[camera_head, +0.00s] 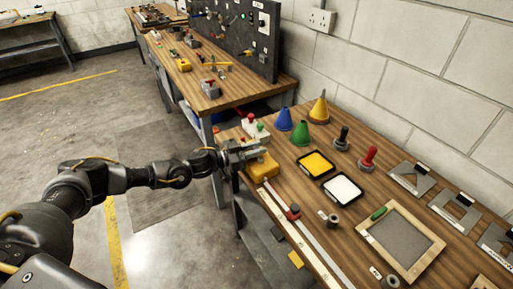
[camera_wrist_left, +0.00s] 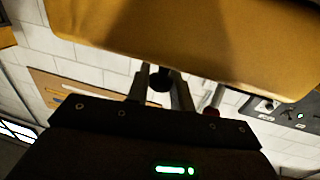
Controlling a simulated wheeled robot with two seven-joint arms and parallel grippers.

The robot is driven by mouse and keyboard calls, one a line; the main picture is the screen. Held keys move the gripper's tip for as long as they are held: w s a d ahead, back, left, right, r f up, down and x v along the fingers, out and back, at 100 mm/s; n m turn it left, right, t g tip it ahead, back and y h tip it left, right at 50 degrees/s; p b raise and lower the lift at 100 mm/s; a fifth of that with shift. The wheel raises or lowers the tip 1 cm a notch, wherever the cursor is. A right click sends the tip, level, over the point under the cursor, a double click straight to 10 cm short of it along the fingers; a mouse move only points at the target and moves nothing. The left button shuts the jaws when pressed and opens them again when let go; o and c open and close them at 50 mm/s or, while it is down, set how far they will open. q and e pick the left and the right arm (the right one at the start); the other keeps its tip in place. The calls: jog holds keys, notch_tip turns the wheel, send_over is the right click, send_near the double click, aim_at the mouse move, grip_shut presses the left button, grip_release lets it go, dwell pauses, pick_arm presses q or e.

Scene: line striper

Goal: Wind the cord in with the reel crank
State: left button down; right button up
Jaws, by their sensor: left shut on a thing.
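The yellow reel body (camera_head: 263,167) sits at the left edge of the wooden bench. It fills the top of the left wrist view (camera_wrist_left: 190,35). My left gripper (camera_head: 240,154) is beside the reel's far left side. In the left wrist view its fingers (camera_wrist_left: 161,88) are shut on a small dark knob, the reel crank's handle (camera_wrist_left: 160,78), close below the yellow body. The crank arm is mostly hidden. A thin line, seemingly the cord, runs from the reel toward a small red block (camera_head: 293,212). My right gripper is not in view.
A long metal strip (camera_head: 300,240) lies along the bench's left edge. Blue, green and yellow cones (camera_head: 319,110), yellow and white pads (camera_head: 342,188), stamps and a wooden frame (camera_head: 375,235) stand to the right. A red-and-white box (camera_head: 254,127) stands just behind the gripper.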

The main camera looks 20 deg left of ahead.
pick_arm(q)
jog(key=n+t+y+p, duration=0.1)
jog(key=s+n+t+y+p, duration=0.1)
jog(key=t+y, duration=0.1)
jog(key=shift+a+r+n+p, duration=0.1)
jog(key=shift+n+p, duration=0.3)
jog(key=n+y, duration=0.1)
jog(key=n+t+y+p, duration=0.1)
jog(key=y, duration=0.2)
jog(key=shift+s+a+n+t+p, duration=0.1)
jog(key=shift+s+n+t+p, duration=0.15)
jog(key=shift+n+t+p, duration=0.15)
jog(key=n+y, duration=0.1)
jog(key=y, duration=0.1)
jog(key=n+t+y, duration=0.1)
jog(key=n+y, duration=0.1)
jog(key=y, duration=0.1)
jog(key=shift+s+p, duration=0.4)
jog(key=shift+s+n+y, duration=0.15)
jog(key=shift+n+y, duration=0.65)
jog(key=shift+y, duration=0.4)
jog(key=shift+s+n+y, duration=0.15)
jog(key=shift+n+y, duration=0.65)
jog(key=shift+y, duration=0.4)
jog(key=c, duration=1.3)
grip_release()
jog(key=shift+o, duration=0.2)
